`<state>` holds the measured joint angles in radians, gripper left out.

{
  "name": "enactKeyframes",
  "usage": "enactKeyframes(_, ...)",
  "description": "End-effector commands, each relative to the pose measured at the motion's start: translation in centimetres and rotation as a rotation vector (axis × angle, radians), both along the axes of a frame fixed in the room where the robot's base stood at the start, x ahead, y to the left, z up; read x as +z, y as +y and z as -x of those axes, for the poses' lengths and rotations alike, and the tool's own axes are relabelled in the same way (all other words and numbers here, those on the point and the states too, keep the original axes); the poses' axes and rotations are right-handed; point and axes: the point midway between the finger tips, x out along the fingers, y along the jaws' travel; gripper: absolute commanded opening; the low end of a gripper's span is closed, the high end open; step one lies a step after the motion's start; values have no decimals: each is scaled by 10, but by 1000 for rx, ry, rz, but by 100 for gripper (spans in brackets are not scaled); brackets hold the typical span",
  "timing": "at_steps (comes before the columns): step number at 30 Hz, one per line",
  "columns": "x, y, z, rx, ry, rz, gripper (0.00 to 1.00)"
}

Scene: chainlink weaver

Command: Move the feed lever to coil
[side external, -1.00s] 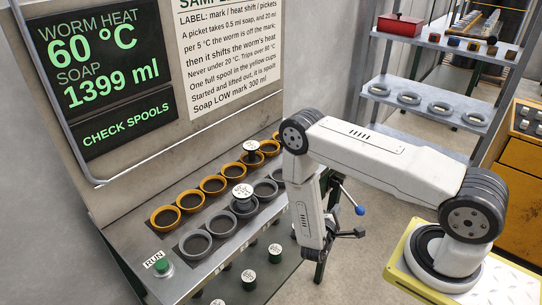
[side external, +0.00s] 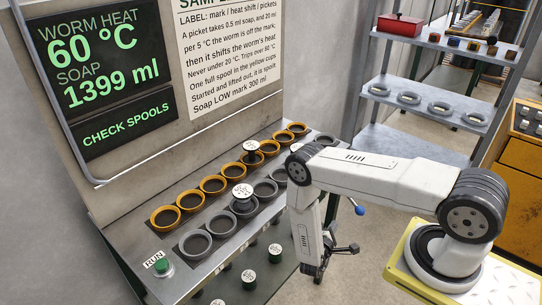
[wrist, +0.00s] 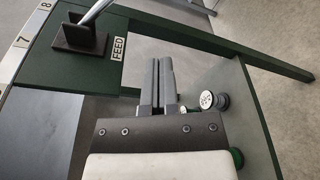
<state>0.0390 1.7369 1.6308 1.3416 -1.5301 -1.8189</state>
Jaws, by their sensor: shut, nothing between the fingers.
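The feed lever (side external: 359,209) is a thin metal rod with a blue knob, just right of my forearm in the side view. In the wrist view the lever rod (wrist: 98,13) rises from a dark bracket (wrist: 80,38) on the green frame, beside a FEED label (wrist: 119,48). The knob is out of the wrist picture. My gripper (wrist: 164,62) is shut and empty, its two grey fingers together, to the right of the bracket and apart from the lever. No coil marking is readable.
The sloped bench (side external: 176,278) carries yellow cups (side external: 165,218) and grey cups (side external: 195,242), some holding spools. More spools (side external: 275,253) sit on a lower shelf. In the wrist view, spools (wrist: 222,101) stand right of my fingers. The screen (side external: 105,65) reads CHECK SPOOLS.

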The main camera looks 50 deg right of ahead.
Motion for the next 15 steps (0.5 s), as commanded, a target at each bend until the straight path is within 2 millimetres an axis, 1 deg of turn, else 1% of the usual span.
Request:
enactKeyframes(8,-2,-23,-3,-4,-1,1,0)
enactKeyframes(15,-4,-49,-7,-4,-1,1,0)
